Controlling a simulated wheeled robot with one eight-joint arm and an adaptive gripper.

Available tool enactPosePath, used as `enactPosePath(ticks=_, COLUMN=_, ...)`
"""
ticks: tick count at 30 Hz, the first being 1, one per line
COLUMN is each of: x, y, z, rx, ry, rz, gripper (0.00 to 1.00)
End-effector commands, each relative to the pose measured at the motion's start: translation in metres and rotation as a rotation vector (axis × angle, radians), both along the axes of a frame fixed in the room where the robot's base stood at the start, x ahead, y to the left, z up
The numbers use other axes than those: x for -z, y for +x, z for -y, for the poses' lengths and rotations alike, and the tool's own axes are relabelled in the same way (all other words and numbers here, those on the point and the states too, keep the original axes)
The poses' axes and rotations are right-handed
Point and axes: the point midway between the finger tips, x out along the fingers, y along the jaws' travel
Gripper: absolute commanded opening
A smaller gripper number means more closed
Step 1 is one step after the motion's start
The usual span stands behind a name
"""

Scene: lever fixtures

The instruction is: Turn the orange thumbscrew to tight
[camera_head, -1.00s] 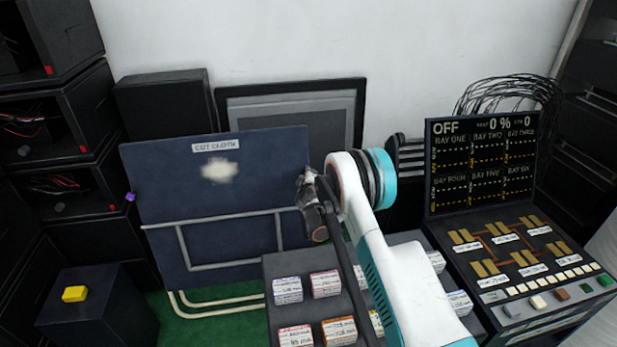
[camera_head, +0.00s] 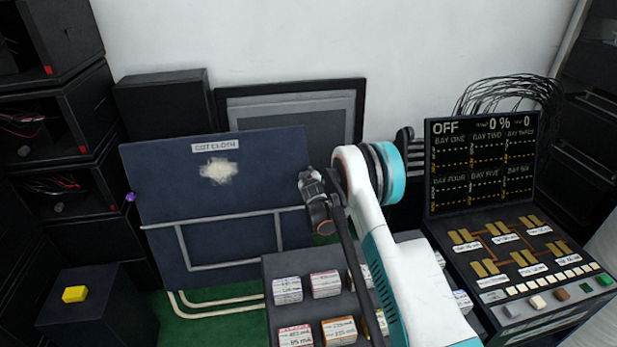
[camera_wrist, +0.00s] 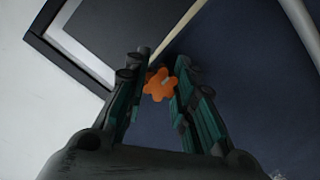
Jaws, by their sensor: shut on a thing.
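The orange thumbscrew (camera_wrist: 160,85) is a lobed knob on the dark blue board, seen in the wrist view between my fingertips. My gripper (camera_wrist: 159,80) is shut on it, with one finger on each side. The dark blue board (camera_head: 250,190) carries a label and a pale fuzzy patch. In the head view my gripper (camera_head: 311,182) is at the board's upper right edge, and my arm and gripper hide the thumbscrew there.
A framed panel (camera_head: 362,95) leans on the wall behind the board. A console (camera_head: 500,290) with a screen reading OFF stands at right. A dark block with a yellow button (camera_head: 75,294) stands at left. Several labelled boxes (camera_head: 288,290) sit in front of the board.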

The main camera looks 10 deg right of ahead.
Motion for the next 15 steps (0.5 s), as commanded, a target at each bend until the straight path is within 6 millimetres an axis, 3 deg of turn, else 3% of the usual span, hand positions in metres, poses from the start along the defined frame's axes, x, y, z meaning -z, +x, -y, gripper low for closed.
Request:
enactPosePath(ticks=9, x=0.0026, y=-0.0013, z=0.0013, rx=0.003, ry=0.003, rz=-0.005, gripper=0.00)
enactPosePath(ticks=10, x=0.0026, y=-0.0013, z=0.0013, rx=0.003, ry=0.003, rz=-0.005, gripper=0.28)
enactPosePath(ticks=12, x=0.0021, y=-0.0011, z=0.0012, rx=0.003, ry=0.001, rz=-0.004, gripper=0.44)
enactPosePath(ticks=15, x=0.0015, y=-0.0007, z=0.0008, rx=0.003, ry=0.001, rz=-0.003, gripper=0.45)
